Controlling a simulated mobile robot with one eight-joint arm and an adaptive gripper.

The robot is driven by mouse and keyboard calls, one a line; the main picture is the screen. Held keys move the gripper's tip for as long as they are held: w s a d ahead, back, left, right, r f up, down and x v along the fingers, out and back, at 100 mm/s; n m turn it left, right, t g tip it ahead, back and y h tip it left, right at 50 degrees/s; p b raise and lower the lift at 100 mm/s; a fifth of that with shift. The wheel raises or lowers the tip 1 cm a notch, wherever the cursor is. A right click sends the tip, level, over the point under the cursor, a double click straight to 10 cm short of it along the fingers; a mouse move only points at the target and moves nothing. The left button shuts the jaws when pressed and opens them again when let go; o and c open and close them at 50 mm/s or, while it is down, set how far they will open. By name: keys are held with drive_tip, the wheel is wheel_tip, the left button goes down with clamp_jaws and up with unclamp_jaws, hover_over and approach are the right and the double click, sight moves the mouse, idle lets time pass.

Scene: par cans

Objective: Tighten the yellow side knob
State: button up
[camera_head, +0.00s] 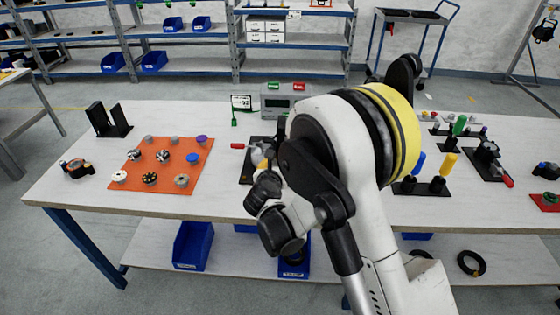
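I cannot tell for certain which thing is the yellow side knob. A yellow upright cylinder (449,164) stands on a black base (421,189) at the right of the table, beside a blue cylinder (418,163). A small yellowish part (262,164) also shows by a dark plate left of my arm, partly hidden by it. My white and black arm, with a yellow band, fills the middle of the view and covers part of the table. I cannot make out my gripper's fingers, nor anything held.
An orange mat (128,182) with several small knobs lies at the left of the table (80,200). A black two-post stand (108,120) and a grey display box (284,98) stand behind. Blue bins (193,246) sit on the shelf below. The left front table edge is clear.

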sight(280, 158)
drive_tip(key=b+x, duration=0.1)
drive_tip(key=x, duration=0.4)
drive_tip(key=shift+c, duration=0.3)
clamp_jaws()
